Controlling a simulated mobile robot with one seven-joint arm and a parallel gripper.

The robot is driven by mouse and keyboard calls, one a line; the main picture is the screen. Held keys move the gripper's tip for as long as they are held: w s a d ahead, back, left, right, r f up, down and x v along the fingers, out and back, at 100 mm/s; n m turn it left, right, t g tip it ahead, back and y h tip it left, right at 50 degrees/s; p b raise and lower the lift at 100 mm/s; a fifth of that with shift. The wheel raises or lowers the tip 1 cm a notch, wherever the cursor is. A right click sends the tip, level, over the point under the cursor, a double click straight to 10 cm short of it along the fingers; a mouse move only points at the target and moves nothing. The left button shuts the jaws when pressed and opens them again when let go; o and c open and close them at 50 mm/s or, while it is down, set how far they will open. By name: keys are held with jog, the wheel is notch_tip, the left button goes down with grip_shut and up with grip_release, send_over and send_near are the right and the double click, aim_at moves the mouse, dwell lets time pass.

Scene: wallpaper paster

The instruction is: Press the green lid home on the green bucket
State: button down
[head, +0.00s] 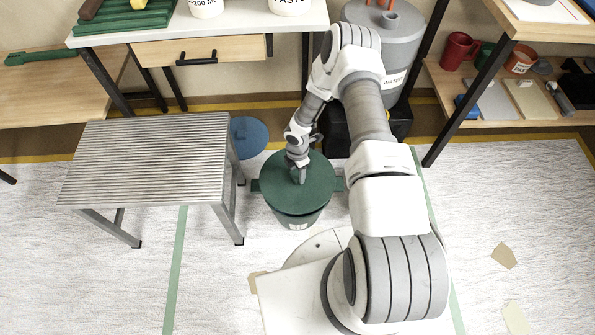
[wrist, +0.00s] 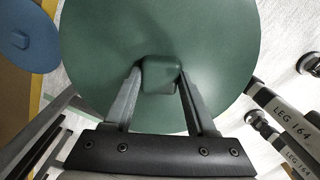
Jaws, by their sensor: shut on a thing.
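The green lid (head: 283,190) lies over the top of the green bucket (head: 297,219), which stands on the floor right of a slatted bench. The lid's front edge shows close above the bucket wall; I cannot tell whether it is fully seated. My gripper (head: 301,178) is above the lid, pointing down, shut on its knob. In the wrist view, both fingers of my gripper (wrist: 160,85) stand on either side of the square green knob (wrist: 161,75), at the middle of the lid (wrist: 105,45). The bucket is hidden under the lid in the wrist view.
A grey slatted bench (head: 150,150) stands close left of the bucket. A blue disc (head: 248,137) lies behind it on the floor. A grey water tank (head: 385,45) stands behind my arm. Shelves (head: 500,105) are at the right. Floor at front left is clear.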

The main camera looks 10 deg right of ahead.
aim_at(297, 174)
jog(key=shift+f+b, duration=0.45)
jog(key=shift+f, duration=0.4)
jog(key=shift+b, duration=0.4)
dwell(1.1)
jog(key=shift+f, duration=1.1)
jog(key=shift+c, duration=0.6)
grip_release()
jog(key=shift+r, duration=0.1)
